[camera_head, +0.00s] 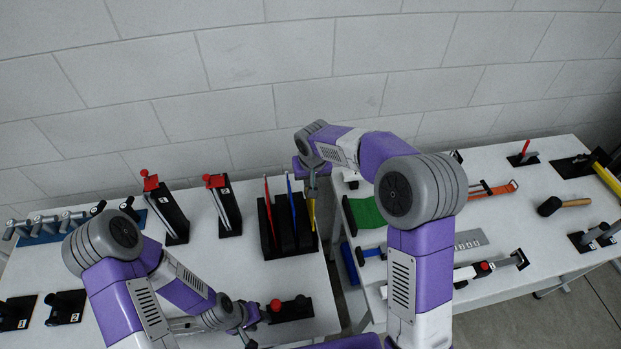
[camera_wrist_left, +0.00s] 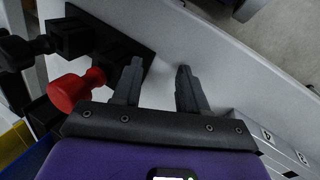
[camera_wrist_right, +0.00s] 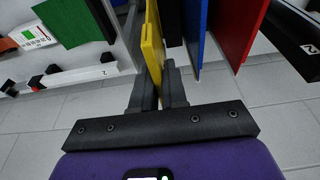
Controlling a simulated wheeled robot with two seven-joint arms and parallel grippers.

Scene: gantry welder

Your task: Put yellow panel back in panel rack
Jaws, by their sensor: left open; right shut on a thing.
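The yellow panel (camera_head: 311,214) is upright at the right edge of the black panel rack (camera_head: 268,239). My right gripper (camera_head: 311,187) is shut on it from above. In the right wrist view the yellow panel (camera_wrist_right: 152,48) stands between the fingers (camera_wrist_right: 160,95), roughly parallel to the blue panel (camera_wrist_right: 194,28) and the red panel (camera_wrist_right: 236,30). Those two stand in the rack. I cannot tell whether the yellow panel's lower edge is in a slot. My left gripper (camera_wrist_left: 156,85) is open and empty above the left table, beside a red knob (camera_wrist_left: 76,90).
Two black stands with red clamps (camera_head: 168,212) (camera_head: 222,204) are left of the rack. A black base with a red knob (camera_head: 287,308) is near the left table's front edge. A gap separates the tables. The right table holds a green sheet (camera_head: 364,213) and a mallet (camera_head: 562,205).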

